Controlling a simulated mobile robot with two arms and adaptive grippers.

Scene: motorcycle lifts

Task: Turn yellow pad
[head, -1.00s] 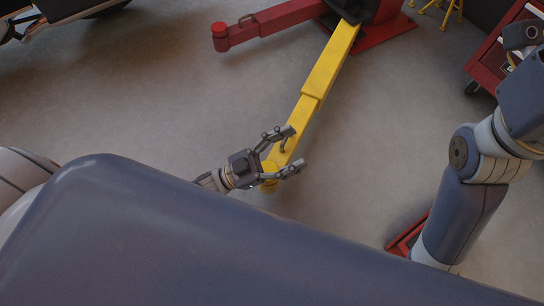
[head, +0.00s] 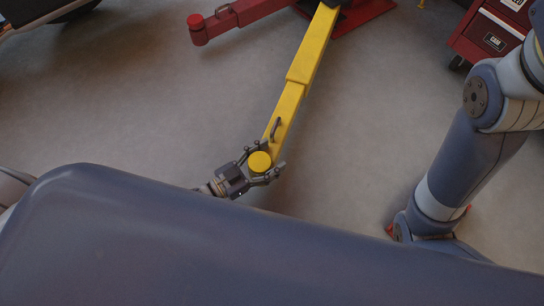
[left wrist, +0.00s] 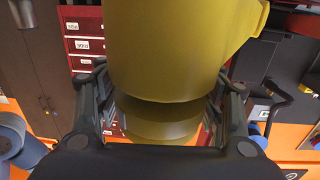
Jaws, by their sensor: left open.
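The round yellow pad (head: 260,162) sits at the near end of the yellow lift arm (head: 300,80). In the head view my left gripper (head: 262,165) is open, with its fingers on either side of the pad. In the left wrist view a large yellow cylinder (left wrist: 170,60) fills the upper middle, with a narrower yellow part (left wrist: 160,125) below it across a dark gap. The fingers stand to the left and right of these parts. I cannot tell whether they touch. My right arm is at the right of the head view, but its gripper does not show.
A red lift arm (head: 240,16) with a round red pad (head: 196,21) lies at the upper left. A red tool cabinet (head: 490,32) stands at the upper right. A small handle (head: 275,128) sticks up from the yellow arm. Grey floor (head: 140,90) is clear to the left.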

